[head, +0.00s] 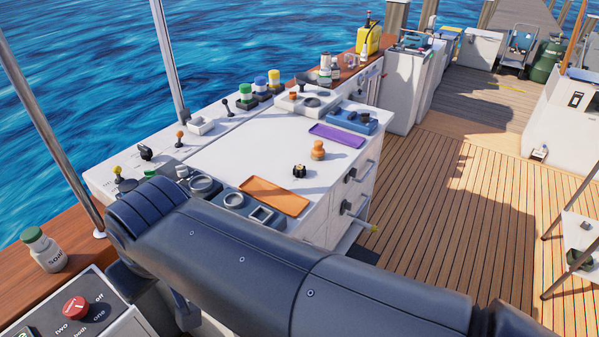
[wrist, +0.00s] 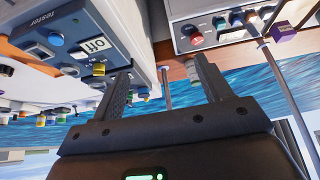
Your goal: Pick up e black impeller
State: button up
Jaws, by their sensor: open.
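A small black impeller-like part (head: 300,171) sits on the white countertop (head: 262,150) in the head view, near the counter's right edge. An orange knob-shaped part (head: 318,150) stands just behind it. My gripper (wrist: 162,82) shows in the wrist view with its two fingers spread apart and nothing between them. In the head view my arm crosses the foreground and I cannot make out the gripper's fingers.
An orange tray (head: 274,196) lies nearer than the impeller, and a purple tray (head: 336,135) lies farther back. A blue holder (head: 349,118) and grey holders (head: 205,186) line the counter edges. Levers stand along the left side. Drawer handles (head: 352,207) jut out at the right. Wooden deck is open beyond.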

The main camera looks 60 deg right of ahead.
jog(key=shift+c, duration=0.4)
jog(key=w+d+r+m+h, duration=0.15)
jog(key=w+d+m, duration=0.25)
jog(key=w+d, duration=0.55)
jog(key=m+g+h, duration=0.3)
jog(key=m+g, duration=0.1)
jog(key=m, duration=0.7)
send_near(299, 168)
jog(key=x, duration=0.9)
jog(key=shift+d+f, duration=0.1)
jog(key=c, duration=1.1)
